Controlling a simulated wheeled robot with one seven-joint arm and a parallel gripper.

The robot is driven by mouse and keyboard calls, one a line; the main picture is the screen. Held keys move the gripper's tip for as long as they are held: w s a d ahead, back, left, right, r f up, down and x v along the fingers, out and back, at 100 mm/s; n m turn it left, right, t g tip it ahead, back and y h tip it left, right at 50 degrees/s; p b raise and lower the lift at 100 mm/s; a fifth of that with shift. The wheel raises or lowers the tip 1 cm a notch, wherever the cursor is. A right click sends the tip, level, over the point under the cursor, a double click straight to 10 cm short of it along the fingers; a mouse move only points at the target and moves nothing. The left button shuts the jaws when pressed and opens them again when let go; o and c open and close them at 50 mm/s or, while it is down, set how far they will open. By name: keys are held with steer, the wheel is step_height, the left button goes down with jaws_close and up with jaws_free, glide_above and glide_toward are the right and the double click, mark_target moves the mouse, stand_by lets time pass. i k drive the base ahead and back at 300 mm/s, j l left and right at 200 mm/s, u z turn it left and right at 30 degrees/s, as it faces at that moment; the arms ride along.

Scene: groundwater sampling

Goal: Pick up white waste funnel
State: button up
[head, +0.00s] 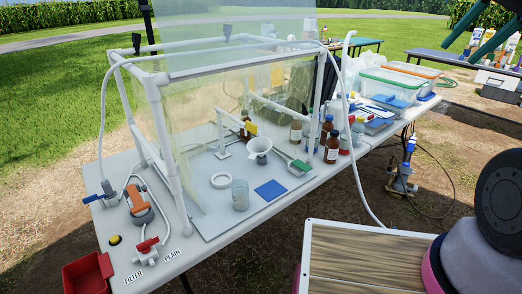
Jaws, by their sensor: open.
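The white waste funnel (258,146) stands upright, mouth up, inside the clear-sided enclosure on the white table (215,262). It sits beside a white pipe stand (223,135); whether it rests in a holder I cannot tell. My gripper (460,53) is at the top right corner, with two dark teal fingers apart and nothing between them. It is high and far to the right of the funnel.
White pipes (155,110) and clear sheeting frame the enclosure. A hose (352,150) hangs at the front right. A wood-topped surface (365,262) is in the foreground.

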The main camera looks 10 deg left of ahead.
mark_target(259, 146)
steer(key=j+u, duration=0.5)
steer(key=u, duration=0.2)
steer(key=j+u, duration=0.35)
steer(key=l, duration=0.1)
